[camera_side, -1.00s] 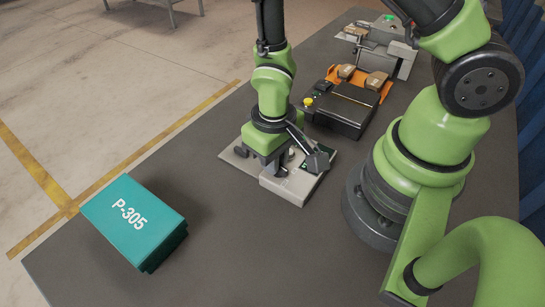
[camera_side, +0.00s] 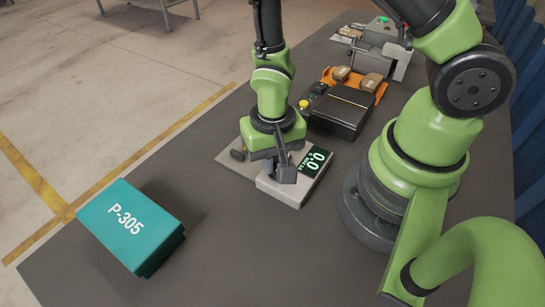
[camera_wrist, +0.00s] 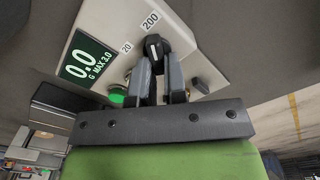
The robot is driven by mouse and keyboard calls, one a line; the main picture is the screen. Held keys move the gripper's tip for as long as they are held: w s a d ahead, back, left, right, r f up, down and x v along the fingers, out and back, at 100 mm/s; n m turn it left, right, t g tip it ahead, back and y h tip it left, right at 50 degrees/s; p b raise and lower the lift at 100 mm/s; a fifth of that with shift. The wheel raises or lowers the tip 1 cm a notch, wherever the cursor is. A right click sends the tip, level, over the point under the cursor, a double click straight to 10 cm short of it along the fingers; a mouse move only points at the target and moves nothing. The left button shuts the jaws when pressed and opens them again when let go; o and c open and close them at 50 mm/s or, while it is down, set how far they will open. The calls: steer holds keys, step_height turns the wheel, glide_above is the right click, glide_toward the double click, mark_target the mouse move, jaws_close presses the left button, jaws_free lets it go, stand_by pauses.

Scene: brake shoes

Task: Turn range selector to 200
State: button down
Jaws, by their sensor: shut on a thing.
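The balance panel (camera_wrist: 190,58) is pale grey with a lit display (camera_wrist: 86,60) reading 0.0 G MAX 3.0. A black range selector knob (camera_wrist: 154,46) with a white mark stands on it, between the printed 20 (camera_wrist: 127,47) and 200 (camera_wrist: 150,21) in the wrist view. The mark appears to point toward 200. My gripper (camera_wrist: 163,72) is shut on the selector, one finger on each side. In the side view, my gripper (camera_side: 286,174) points down over the instrument (camera_side: 284,192) and hides the selector.
A green button (camera_wrist: 117,96) sits beside the display. Behind the instrument are a black device (camera_side: 340,112), an orange tray (camera_side: 381,88) with brown blocks, and a grey machine (camera_side: 388,60). A teal P-305 box (camera_side: 130,225) lies front left. The table between is clear.

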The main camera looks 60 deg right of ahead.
steer(key=c, duration=1.2)
jaws_free()
